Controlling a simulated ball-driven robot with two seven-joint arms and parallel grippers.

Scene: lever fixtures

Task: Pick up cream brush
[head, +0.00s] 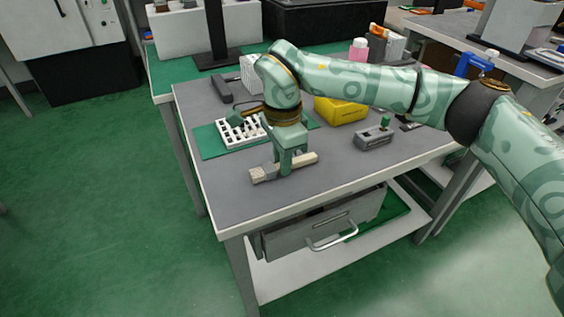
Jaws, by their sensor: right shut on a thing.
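The cream brush (262,174) is at the front left part of the grey table (240,208), lying roughly level across it. My right gripper (284,170) points down over the brush and is shut on its middle. The gripper's fingers hide part of the brush. I cannot tell whether the brush rests on the table or is slightly above it. My left gripper is not in the head view.
A white rack (241,134) on a green mat (209,142) stands behind the brush. A yellow case (342,111) and a grey box with a green knob (374,138) are to the right. A drawer with a handle (332,243) is below the tabletop. The table's front left is clear.

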